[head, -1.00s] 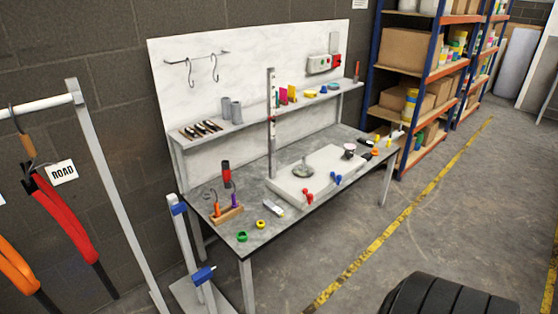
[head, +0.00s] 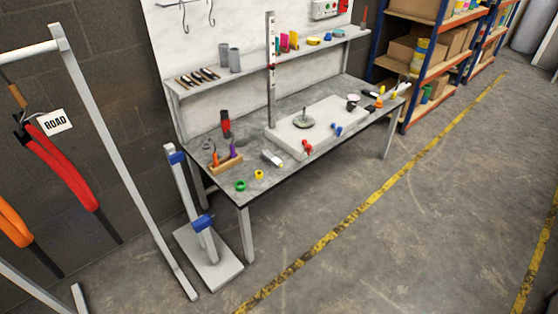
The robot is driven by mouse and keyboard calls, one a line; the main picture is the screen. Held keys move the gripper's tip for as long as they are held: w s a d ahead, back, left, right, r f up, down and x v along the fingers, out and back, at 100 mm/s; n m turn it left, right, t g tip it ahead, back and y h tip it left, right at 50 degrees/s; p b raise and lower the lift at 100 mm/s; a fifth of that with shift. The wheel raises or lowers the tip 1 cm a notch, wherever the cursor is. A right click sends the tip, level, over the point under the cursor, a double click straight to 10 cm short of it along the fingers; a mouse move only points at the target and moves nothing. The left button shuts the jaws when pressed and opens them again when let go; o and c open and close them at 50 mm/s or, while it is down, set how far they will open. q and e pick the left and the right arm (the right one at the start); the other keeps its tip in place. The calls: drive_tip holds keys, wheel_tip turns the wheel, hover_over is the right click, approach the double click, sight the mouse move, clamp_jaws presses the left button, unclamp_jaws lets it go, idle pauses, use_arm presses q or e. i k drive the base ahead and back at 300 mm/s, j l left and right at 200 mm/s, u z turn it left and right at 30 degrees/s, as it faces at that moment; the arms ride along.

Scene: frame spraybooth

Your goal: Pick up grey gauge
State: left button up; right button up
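A workbench (head: 258,189) stands against the wall with a pale flat plate (head: 335,130) on its top. A tall, upright grey gauge-like post (head: 271,90) with a red mark stands at the plate's left back edge. A small round grey item with a short upright stem (head: 304,122) sits on the plate. I cannot tell for sure which of these is the grey gauge. Neither of my grippers is in view.
Red (head: 307,146) and blue (head: 336,130) small items lie on the plate. A wooden holder (head: 226,164) and green (head: 240,185) and yellow (head: 259,174) rings are at the bench's left. A blue-clamped stand (head: 205,240) and hose rack (head: 95,130) stand left. Floor in front is clear.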

sight(267, 156)
drive_tip(key=i+l, duration=0.3)
drive_tip(key=i, duration=0.2)
drive_tip(key=i+l+u, duration=0.1)
drive_tip(key=i+l, duration=0.2)
drive_tip(key=i, duration=0.2)
